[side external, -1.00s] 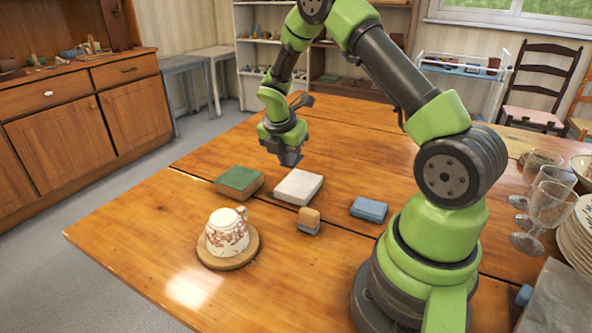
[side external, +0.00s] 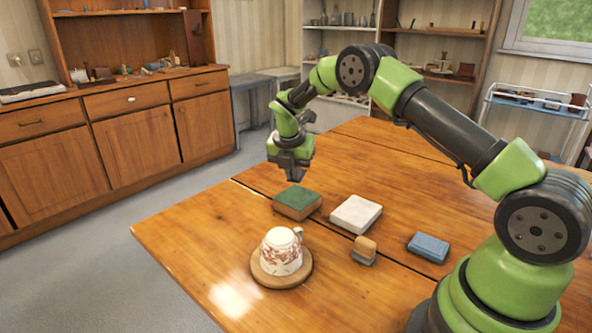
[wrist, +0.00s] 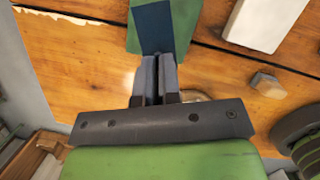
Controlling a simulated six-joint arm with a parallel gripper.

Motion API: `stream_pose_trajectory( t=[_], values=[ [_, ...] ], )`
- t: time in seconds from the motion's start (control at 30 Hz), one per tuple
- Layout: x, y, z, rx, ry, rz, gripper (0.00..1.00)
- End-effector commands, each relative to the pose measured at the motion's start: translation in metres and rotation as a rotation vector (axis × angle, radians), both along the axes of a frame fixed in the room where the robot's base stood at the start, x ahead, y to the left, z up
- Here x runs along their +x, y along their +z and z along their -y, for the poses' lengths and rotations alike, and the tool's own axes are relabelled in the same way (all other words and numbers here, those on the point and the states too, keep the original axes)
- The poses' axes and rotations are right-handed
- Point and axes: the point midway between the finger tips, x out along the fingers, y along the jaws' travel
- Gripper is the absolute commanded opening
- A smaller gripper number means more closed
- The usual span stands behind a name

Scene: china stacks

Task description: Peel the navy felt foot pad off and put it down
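The navy felt pad (wrist: 153,28) shows in the wrist view as a flat dark blue piece at my fingertips, in front of the green-topped block. My gripper (wrist: 158,75) has its fingers close together and appears shut on the pad's near end. In the side view my gripper (side external: 295,178) is in the air above the green-topped block (side external: 297,199), and the pad is hard to make out there. The white cup with a red pattern (side external: 282,255) stands upside down on a round wooden board (side external: 262,278). No navy pad shows on the cup's upturned foot.
A white block (side external: 357,213), a small tan and grey block (side external: 364,249) and a blue block (side external: 429,247) lie to the right on the wooden table (side external: 190,238). The table is clear left of the cup and at the back.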

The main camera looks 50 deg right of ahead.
Motion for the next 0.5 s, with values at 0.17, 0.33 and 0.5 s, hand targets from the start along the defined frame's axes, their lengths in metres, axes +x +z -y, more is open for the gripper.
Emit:
stream_pose_trajectory(
  t=[0.17,0.33,0.5],
  values=[
    [0.0,-0.011,0.0,0.0,-0.001,-0.003,0.0],
    [-0.001,-0.027,0.0,0.0,0.0,-0.003,0.0],
    [0.0,-0.042,0.0,0.0,-0.001,-0.002,0.0]
  ],
)
